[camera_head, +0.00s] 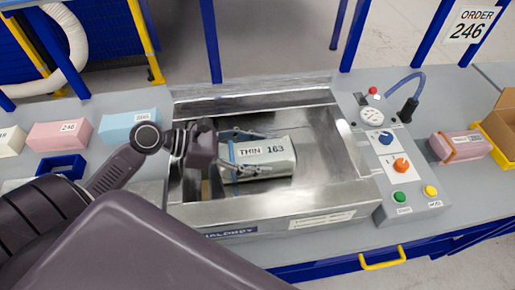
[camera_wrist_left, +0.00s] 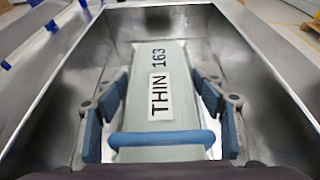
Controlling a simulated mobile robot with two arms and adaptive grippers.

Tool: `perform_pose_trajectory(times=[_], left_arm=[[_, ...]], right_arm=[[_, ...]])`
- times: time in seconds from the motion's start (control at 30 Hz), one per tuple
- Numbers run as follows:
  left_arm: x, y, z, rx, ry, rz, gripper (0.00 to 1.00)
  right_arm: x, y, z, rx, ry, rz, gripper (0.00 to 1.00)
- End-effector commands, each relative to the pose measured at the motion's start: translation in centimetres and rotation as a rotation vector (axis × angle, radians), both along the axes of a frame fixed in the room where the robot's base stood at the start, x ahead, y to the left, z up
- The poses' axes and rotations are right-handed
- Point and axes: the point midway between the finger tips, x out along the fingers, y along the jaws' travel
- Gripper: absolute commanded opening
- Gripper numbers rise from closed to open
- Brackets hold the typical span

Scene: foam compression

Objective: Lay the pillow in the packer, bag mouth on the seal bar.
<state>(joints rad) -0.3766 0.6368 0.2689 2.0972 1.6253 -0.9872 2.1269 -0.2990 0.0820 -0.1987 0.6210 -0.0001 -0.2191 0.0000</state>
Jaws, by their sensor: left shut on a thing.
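The pillow (camera_head: 277,158) is a pale grey-green block labelled THIN 163, inside the metal chamber of the packer (camera_head: 205,212). It also shows in the left wrist view (camera_wrist_left: 185,85), with a blue band (camera_wrist_left: 165,138) across its near end. My left gripper (camera_head: 256,152) reaches in from the left and is shut on the pillow, one finger along each long side. I cannot tell whether the pillow touches the chamber floor. The bag mouth and the seal bar cannot be made out clearly. My right gripper is not in view.
A control panel (camera_head: 399,170) with a gauge and coloured knobs stands right of the chamber. Pink (camera_head: 58,135) and blue (camera_head: 128,126) blocks lie at the left. Another pink block (camera_head: 460,146) lies at the right beside a yellow tray (camera_head: 497,145). Chamber walls surround the pillow.

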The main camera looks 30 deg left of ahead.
Motion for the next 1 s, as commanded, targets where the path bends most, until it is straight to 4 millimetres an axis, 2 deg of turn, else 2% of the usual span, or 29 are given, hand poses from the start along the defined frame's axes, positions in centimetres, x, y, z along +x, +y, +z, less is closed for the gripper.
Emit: perform_pose_trajectory(times=[0.07,0.1,0.23,0.57,0.7,1.0], left_arm=[[0.0,0.0,0.0,0.000,0.000,0.000,0.47],[0.0,0.0,0.0,0.000,0.000,0.000,0.65],[0.0,0.0,0.0,0.000,0.000,0.000,0.79],[0.0,0.0,0.1,0.000,-0.001,0.000,0.80],[0.0,0.0,1.1,0.002,-0.005,-0.001,0.80],[-2.8,3.7,2.9,0.001,0.004,0.002,0.80]], right_arm=[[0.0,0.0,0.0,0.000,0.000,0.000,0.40],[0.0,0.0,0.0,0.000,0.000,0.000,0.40],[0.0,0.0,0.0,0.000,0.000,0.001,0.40],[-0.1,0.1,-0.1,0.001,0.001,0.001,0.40],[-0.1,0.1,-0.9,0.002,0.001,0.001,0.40],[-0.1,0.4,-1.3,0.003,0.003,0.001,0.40]])
